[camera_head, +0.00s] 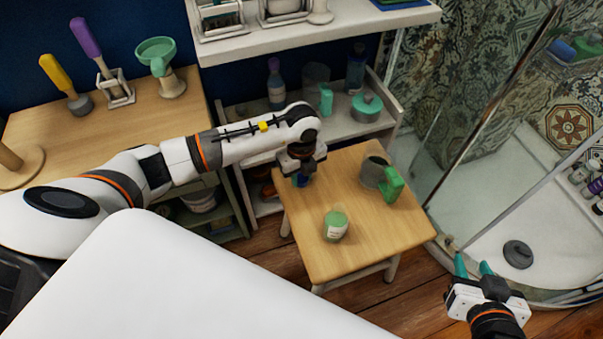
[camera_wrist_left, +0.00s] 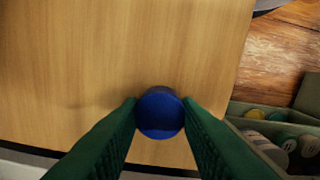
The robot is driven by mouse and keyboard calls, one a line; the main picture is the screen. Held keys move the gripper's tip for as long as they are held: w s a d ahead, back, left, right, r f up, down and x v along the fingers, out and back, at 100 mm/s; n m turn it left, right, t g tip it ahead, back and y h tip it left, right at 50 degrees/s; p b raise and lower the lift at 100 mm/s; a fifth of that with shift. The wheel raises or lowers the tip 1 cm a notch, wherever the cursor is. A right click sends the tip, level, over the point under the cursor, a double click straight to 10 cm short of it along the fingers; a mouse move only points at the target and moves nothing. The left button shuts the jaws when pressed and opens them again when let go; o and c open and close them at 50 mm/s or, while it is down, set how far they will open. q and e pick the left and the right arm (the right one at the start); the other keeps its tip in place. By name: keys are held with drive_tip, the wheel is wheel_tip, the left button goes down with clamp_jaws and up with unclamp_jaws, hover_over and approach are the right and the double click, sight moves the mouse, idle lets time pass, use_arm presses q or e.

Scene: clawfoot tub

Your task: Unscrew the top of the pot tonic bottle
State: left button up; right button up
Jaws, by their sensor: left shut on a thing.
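My left gripper (camera_head: 302,166) points down over the left back part of the small wooden table (camera_head: 385,238). In the left wrist view, its green fingers (camera_wrist_left: 160,112) are shut on a round blue cap (camera_wrist_left: 160,113), one finger on each side. In the head view, a bit of blue (camera_head: 300,181) shows under the gripper. The bottle below the cap is hidden by the cap and the gripper. My right gripper (camera_head: 473,265) is at the lower right, its teal fingers apart and empty, away from the table.
A small jar with a green top (camera_head: 335,225) stands near the table's front. A grey pot (camera_head: 373,172) and a green-handled item (camera_head: 391,185) stand at the back right. A shelf (camera_head: 347,122) with bottles is behind. The table's middle is clear.

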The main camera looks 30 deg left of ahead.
use_arm(q)
drive_tip(key=shift+f, duration=0.15)
idle(0.4)
drive_tip(key=o, duration=1)
